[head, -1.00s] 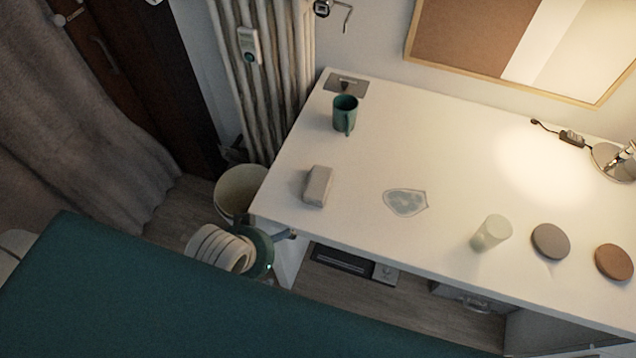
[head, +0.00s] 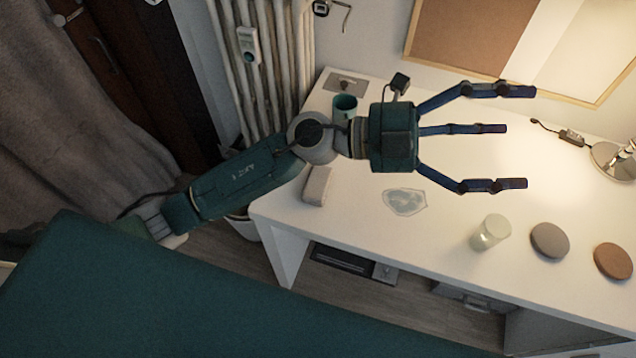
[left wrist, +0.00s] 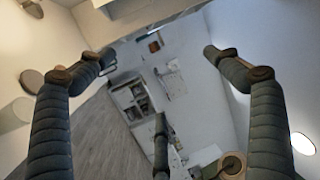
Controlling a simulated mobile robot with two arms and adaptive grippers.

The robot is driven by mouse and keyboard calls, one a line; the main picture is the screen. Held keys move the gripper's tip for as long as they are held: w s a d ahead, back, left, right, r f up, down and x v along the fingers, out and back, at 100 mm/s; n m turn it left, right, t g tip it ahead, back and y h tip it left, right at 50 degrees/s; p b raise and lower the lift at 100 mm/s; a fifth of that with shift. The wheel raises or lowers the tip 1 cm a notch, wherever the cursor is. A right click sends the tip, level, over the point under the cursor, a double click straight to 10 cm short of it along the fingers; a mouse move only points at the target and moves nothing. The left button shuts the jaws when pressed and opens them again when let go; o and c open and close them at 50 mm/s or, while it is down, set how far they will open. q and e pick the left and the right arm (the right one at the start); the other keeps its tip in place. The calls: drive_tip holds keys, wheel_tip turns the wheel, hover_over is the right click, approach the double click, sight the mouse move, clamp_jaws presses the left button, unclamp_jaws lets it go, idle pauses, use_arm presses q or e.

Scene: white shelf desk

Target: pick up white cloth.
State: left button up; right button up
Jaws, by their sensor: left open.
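A small pale block-like bundle (head: 317,185) lies on the left part of the white desk (head: 460,290); it looks like the folded white cloth, though its material is hard to tell. A flat, pale, shield-shaped piece (head: 404,201) lies to its right. My left gripper (head: 518,136) is open and empty, raised over the desk with its three fingers spread and pointing right. In the picture its palm is up and right of the bundle. The left wrist view shows the open fingers (left wrist: 160,95) facing across the room, with no cloth between them. My right gripper does not show.
A green mug (head: 344,106) stands behind the bundle, partly hidden by my left arm. A radiator (head: 262,70) stands behind the desk's left end.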

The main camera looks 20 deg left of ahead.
use_arm(q)
wheel_tip(320, 180, down, 8)
drive_tip(key=s+m+g+y, duration=0.2)
drive_tip(key=m+g+y, duration=0.2)
drive_tip(key=y, duration=1.6)
hover_over(312, 179)
drive_tip(key=shift+n+t, duration=0.3)
drive_tip(key=shift+t, duration=0.1)
drive_tip(key=f, duration=1.9)
drive_tip(key=shift+d+f+p, duration=0.3)
drive_tip(key=shift+f+p, duration=0.1)
drive_tip(key=shift+f, duration=0.4)
drive_tip(key=shift+f+p, duration=0.35)
drive_tip(key=shift+f, duration=0.2)
drive_tip(key=f, duration=0.2)
drive_tip(key=f+p, duration=0.1)
drive_tip(key=shift+s+a+f, duration=0.1)
drive_tip(key=shift+a+f, duration=0.15)
drive_tip(key=shift+f, duration=0.45)
drive_tip(key=c, duration=1.3)
